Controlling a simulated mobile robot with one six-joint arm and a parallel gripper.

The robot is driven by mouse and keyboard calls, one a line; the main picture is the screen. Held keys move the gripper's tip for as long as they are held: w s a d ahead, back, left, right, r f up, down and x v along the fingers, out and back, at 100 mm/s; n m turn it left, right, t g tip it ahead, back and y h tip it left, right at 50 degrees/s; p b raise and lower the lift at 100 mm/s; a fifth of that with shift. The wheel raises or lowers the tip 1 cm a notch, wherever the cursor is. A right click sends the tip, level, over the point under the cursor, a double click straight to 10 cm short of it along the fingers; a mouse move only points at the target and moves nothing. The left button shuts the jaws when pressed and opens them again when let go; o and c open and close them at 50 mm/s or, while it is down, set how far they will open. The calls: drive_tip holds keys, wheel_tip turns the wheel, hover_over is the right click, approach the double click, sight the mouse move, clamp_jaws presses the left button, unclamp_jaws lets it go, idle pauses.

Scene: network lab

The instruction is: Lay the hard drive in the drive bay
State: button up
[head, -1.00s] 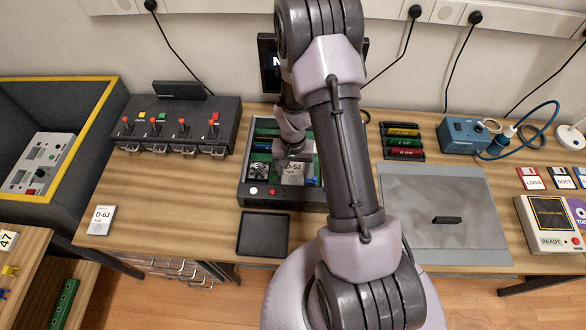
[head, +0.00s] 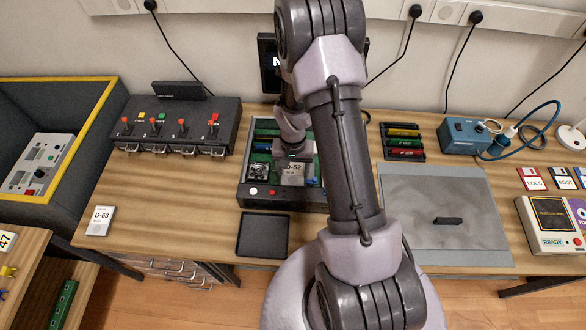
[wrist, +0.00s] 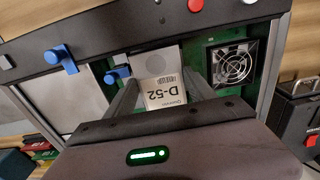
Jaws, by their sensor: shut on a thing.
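The drive bay itself is mostly hidden by the drive and my fingers. My arm hides the right part of the chassis in the head view.
A fan (wrist: 232,64) sits close beside the drive, and a blue lever (wrist: 118,73) is on its other side. An empty black tray (head: 262,234) lies in front of the chassis. Another drive, D-63 (head: 101,220), lies at the left. A grey mat (head: 440,195) is at right.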

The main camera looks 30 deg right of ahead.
drive_tip(key=shift+f+b, duration=1.4)
drive_tip(key=shift+f, duration=0.1)
idle(1.0)
idle(0.3)
drive_tip(key=o, duration=1.9)
wheel_tip(320, 180, up, 4)
drive_tip(key=p, duration=0.3)
drive_tip(key=shift+r, duration=0.2)
drive_tip(key=r+p, duration=0.2)
drive_tip(key=r, duration=0.1)
drive_tip(key=shift+s+a, duration=0.15)
drive_tip(key=shift+s, duration=0.05)
drive_tip(key=shift+w+r+p, duration=0.15)
drive_tip(key=shift+r+p, duration=0.2)
drive_tip(key=shift+r, duration=0.1)
drive_tip(key=shift+w, duration=0.1)
